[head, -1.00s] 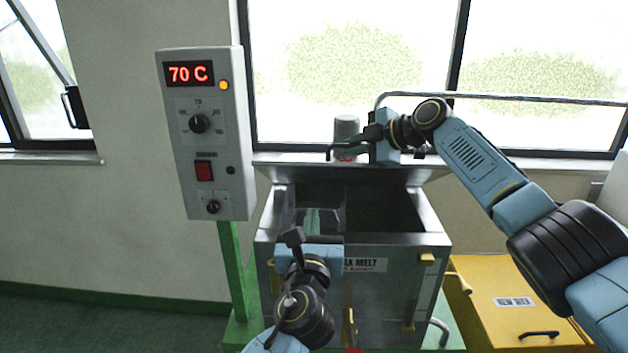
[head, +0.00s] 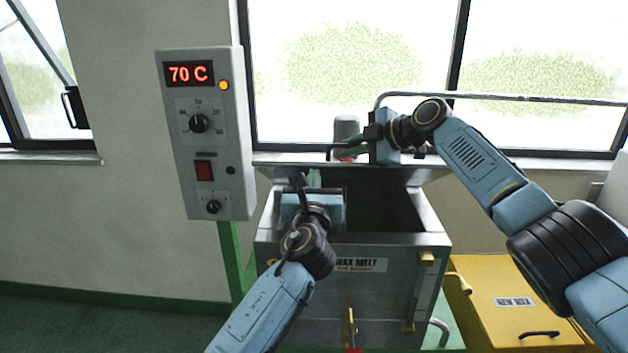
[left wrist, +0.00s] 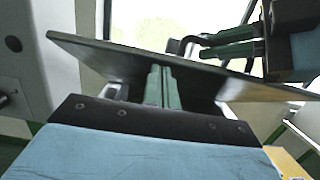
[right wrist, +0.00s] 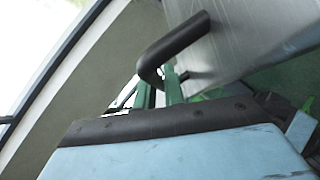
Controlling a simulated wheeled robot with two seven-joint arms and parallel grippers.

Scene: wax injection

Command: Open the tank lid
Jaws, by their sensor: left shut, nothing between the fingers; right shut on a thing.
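The tank (head: 385,290) stands ahead with its dark inside showing. Its lid (head: 400,174) is raised and tilted at the back rim; it also shows as a dark slanted plate in the left wrist view (left wrist: 110,58) and a grey panel in the right wrist view (right wrist: 240,35). My right gripper (head: 352,151) is shut on the lid's black handle (right wrist: 178,45) behind the lid. My left gripper (head: 314,178) is shut and empty over the tank opening. Its green fingers (left wrist: 160,75) point at the lid's underside; I cannot tell whether they touch it.
A control box (head: 205,130) reading 70 C stands left of the tank on a green post (head: 236,265). A yellow bin (head: 520,300) stands at the right. A window with a metal rail (head: 500,97) and a grey cylinder (head: 346,128) lie behind.

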